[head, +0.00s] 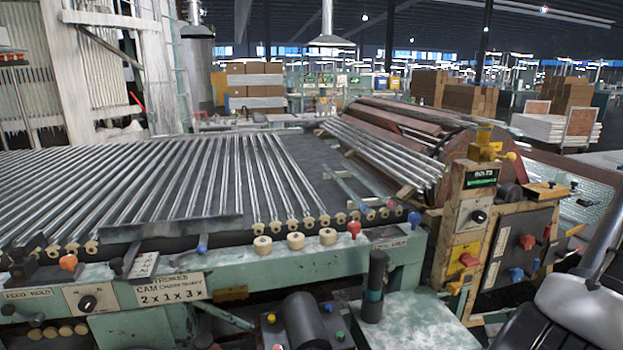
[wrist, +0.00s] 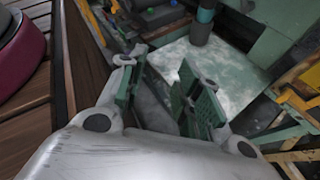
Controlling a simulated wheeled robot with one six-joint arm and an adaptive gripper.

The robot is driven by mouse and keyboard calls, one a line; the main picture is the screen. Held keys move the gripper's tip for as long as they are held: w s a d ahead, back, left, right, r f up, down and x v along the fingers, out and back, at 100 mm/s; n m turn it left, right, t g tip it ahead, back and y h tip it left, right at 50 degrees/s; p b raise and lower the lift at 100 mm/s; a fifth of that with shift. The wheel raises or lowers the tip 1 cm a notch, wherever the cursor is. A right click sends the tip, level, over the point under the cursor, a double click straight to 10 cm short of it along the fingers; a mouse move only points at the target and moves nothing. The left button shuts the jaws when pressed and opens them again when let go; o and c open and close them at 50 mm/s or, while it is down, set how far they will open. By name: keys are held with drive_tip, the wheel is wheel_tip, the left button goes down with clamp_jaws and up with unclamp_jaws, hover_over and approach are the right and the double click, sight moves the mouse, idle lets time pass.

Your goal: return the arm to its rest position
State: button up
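My gripper (wrist: 163,88) shows in the wrist view with its two green-padded fingers spread apart. I see no object held between the pads. Beyond the fingers is a worn pale-green plate (wrist: 215,70), with a dark upright cylinder (wrist: 202,25) at its far edge. In the head view, a grey and black link of my arm (head: 585,305) shows at the lower right corner. The gripper itself is outside the head view.
A glass-tubing machine (head: 330,262) fills the foreground, with rows of tubes (head: 200,180) on its bed. A yellow control post (head: 470,220) and a control box (head: 520,245) stand near my arm. In the wrist view, a wooden slatted surface (wrist: 25,85) and a dark-red rounded object (wrist: 20,50) lie left.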

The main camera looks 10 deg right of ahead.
drive_tip(key=s+r+n+g+h, duration=0.3)
drive_tip(key=r+n+g+h, duration=0.5)
drive_tip(key=r+n, duration=0.85)
drive_tip(key=w+a+r+n+t+h, duration=0.2)
drive_tip(key=a+r+n+t, duration=0.4)
drive_tip(key=n, duration=0.4)
wheel_tip(320, 180, up, 3)
drive_tip(key=shift+w+a+f+t+h, duration=0.15)
drive_tip(key=shift+a+t+h, duration=0.25)
drive_tip(key=shift+a+h, duration=0.45)
drive_tip(key=shift+w+n, duration=0.1)
drive_tip(key=shift+n, duration=0.15)
